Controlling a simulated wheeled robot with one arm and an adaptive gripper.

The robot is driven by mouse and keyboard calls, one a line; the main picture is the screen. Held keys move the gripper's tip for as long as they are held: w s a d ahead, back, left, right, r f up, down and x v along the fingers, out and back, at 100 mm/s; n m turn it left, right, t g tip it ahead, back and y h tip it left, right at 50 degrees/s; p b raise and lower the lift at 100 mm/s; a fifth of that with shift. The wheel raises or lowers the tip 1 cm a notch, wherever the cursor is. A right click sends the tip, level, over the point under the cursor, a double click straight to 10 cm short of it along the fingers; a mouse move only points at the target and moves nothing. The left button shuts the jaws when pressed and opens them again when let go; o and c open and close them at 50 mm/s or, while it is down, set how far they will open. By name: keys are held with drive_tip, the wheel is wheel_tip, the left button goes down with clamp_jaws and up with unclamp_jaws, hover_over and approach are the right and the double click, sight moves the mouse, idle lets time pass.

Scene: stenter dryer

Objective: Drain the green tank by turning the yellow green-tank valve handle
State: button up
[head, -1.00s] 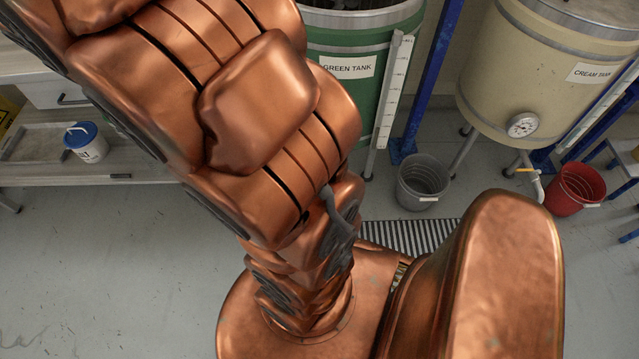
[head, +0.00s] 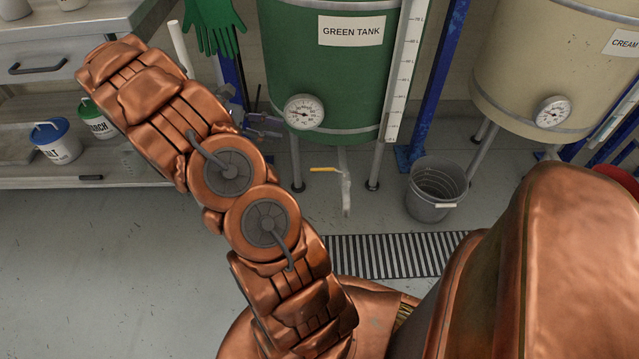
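The green tank (head: 330,75) stands at the back centre, with a "GREEN TANK" label and a round dial gauge. Below it hangs a pale drain pipe (head: 346,190) with a yellow valve handle (head: 323,169), which lies about level and points left. My copper arm reaches up and left from the base. My gripper (head: 268,126) appears as a small dark shape behind the arm, left of the gauge. It is left of and above the handle in the picture, apart from it. Its fingers are too small and partly hidden to tell open from shut.
A grey bucket (head: 437,190) stands on the floor right of the drain pipe. A striped floor grate (head: 390,255) lies in front. The cream tank (head: 545,75) is at right. Blue posts flank the green tank. A shelf unit (head: 100,175) with tubs is at left; open floor lies before it.

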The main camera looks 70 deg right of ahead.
sight(320, 170)
drive_tip(key=d+f+n+g+b, duration=0.1)
drive_tip(key=d+f+b, duration=0.25)
drive_tip(key=f, duration=0.45)
drive_tip(key=d+f+n+g+h+b, duration=0.1)
drive_tip(key=d+f+b, duration=0.2)
drive_tip(key=f+b, duration=0.35)
drive_tip(key=d+f+n+g+b, duration=0.1)
drive_tip(key=d+f+b, duration=0.2)
drive_tip(key=f, duration=0.7)
drive_tip(key=shift+b+x, duration=1.4)
drive_tip(key=shift+x, duration=2.5)
drive_tip(key=shift+a+f, duration=0.1)
drive_tip(key=shift+a, duration=0.05)
drive_tip(key=shift+c, duration=0.2)
clamp_jaws()
